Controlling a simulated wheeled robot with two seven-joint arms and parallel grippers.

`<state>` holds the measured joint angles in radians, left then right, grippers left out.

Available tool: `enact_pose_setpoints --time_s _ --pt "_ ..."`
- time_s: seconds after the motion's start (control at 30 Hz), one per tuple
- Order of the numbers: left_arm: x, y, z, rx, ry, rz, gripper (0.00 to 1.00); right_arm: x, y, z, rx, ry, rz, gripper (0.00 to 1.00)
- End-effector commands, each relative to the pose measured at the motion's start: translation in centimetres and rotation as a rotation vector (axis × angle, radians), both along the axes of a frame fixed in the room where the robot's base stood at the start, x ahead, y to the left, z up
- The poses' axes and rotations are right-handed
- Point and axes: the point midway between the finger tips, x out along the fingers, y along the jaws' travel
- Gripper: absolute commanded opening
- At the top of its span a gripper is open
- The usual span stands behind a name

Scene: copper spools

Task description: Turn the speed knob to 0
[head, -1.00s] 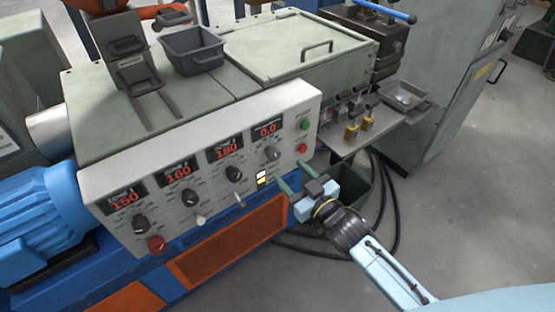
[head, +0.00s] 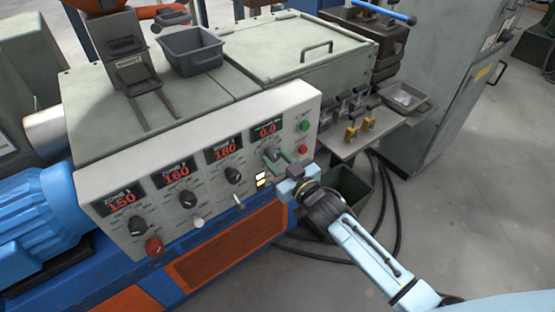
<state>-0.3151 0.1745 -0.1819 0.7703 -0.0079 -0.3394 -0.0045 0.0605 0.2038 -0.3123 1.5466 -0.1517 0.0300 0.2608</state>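The speed knob (head: 270,153) is a small grey dial on the right part of the sloping white control panel (head: 107,182). The red display (head: 266,131) above it reads 0.0. My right gripper (head: 279,158) is at this knob, its green fingers close together on either side of it. It looks shut on the knob, and the fingers partly hide the dial, so its pointer cannot be read clearly. My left gripper is not in view.
Left of the speed knob are dark zone knobs (head: 187,199) under displays reading 150, 160 and 180. A green button (head: 304,126) and a red button (head: 302,149) sit just right. A dark bin (head: 352,184) stands on the floor below.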

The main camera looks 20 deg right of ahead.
Motion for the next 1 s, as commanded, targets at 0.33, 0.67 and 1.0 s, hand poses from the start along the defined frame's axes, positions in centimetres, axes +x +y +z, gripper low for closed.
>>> enact_pose_setpoints --time_s 0.33,0.67,1.0 --pt "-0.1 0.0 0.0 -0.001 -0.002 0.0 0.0 0.0 0.0 0.0 -0.016 -0.006 0.0 0.09" --pt "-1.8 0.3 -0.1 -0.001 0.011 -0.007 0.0 0.0 0.0 0.0 -0.174 -0.062 0.0 0.09" --pt "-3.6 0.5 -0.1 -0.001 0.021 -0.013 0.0 0.0 -0.1 0.0 -0.469 -0.17 0.0 0.09"
